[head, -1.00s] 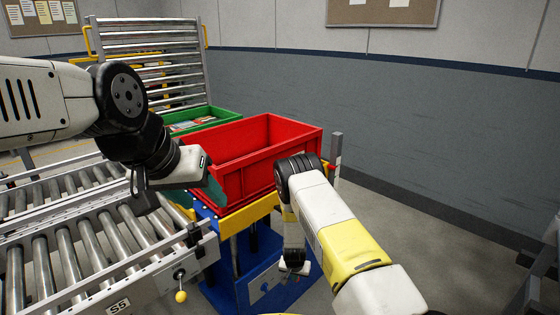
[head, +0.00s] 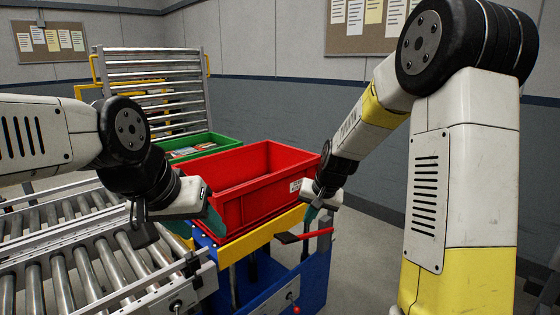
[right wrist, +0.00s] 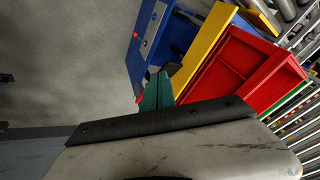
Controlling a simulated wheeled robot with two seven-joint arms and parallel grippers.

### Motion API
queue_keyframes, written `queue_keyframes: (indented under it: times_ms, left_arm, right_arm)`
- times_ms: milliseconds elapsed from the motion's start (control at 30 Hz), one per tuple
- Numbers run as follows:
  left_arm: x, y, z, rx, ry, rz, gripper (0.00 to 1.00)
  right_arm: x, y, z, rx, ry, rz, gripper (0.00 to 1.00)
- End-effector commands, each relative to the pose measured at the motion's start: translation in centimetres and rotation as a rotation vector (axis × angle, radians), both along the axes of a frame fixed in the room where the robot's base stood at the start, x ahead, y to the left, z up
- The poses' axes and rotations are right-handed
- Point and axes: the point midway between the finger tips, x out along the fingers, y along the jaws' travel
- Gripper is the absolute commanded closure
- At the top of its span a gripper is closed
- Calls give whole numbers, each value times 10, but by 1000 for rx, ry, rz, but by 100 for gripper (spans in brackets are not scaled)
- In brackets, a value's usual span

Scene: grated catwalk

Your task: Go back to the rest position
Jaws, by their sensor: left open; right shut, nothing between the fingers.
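My left gripper (head: 208,222) is open and empty. Its teal fingers point down beside the left front corner of the red crate (head: 262,208). My right gripper (head: 309,220) is shut and empty at the crate's right front corner, with its fingers over the front side of the stand. Its closed teal fingers also show in the right wrist view (right wrist: 157,92), with the red crate (right wrist: 235,72) to their right. I cannot tell whether either gripper touches the crate. My right arm is raised and bent, filling the right of the head view.
The red crate sits on a blue stand (head: 312,280) with a yellow edge (head: 262,236) and a red handle (head: 318,234). A green crate (head: 225,143) with flat items is behind. Roller conveyors (head: 110,250) run at left. Open floor lies right of the stand.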

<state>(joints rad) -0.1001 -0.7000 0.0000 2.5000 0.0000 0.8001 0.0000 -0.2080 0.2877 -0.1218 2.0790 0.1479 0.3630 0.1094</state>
Motion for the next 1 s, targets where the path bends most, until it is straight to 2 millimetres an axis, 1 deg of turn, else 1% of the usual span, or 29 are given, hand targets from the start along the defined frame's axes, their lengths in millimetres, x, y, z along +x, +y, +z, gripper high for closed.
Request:
queue_keyframes:
  times_ms: [33, 67, 100, 167, 200, 267, 300, 367, 400, 467, 500, 600, 700, 833, 1000]
  left_arm:
    - [0, 0, 0, 0, 0, 0, 48]
    - [0, 0, 0, 0, 0, 0, 48]
    - [0, 0, 0, 0, 0, 0, 48]
    - [0, 0, 0, 0, 0, 0, 48]
    - [0, 0, 0, 0, 0, 0, 48]
    - [0, 0, 0, 0, 0, 0, 48]
    - [0, 0, 0, 0, 0, 0, 48]
    - [0, 0, 0, 0, 0, 0, 48]
    - [0, 0, 0, 0, 0, 0, 48]
    - [0, 0, 0, 0, 0, 0, 48]
    - [0, 0, 0, 0, 0, 0, 48]
    - [0, 0, 0, 0, 0, 0, 48]
    - [0, 0, 0, 0, 0, 0, 48]
    - [0, 0, 0, 0, 0, 0, 48]
    - [0, 0, 0, 0, 0, 0, 48]
  right_arm:
    - [-15, -5, 24, 6, -19, 10, 100]
    - [-25, -7, 36, 7, -27, 19, 100]
    - [-38, -11, 51, 8, -35, 32, 100]
    - [-59, -16, 71, 6, -49, 50, 100]
    - [-74, -19, 83, 4, -58, 61, 100]
    - [-97, -24, 99, -2, -73, 80, 100]
    - [-112, -27, 108, -7, -82, 91, 100]
    - [-136, -32, 121, -17, -98, 108, 100]
    - [-152, -35, 128, -26, -107, 119, 100]
    - [-175, -40, 136, -38, -121, 134, 100]
    - [-190, -42, 140, -48, -130, 142, 100]
    - [-223, -49, 146, -73, -150, 160, 100]
    - [-247, -53, 147, -93, -161, 172, 100]
    - [-263, -56, 146, -111, -168, 181, 100]
    - [-267, -56, 145, -115, -168, 183, 100]
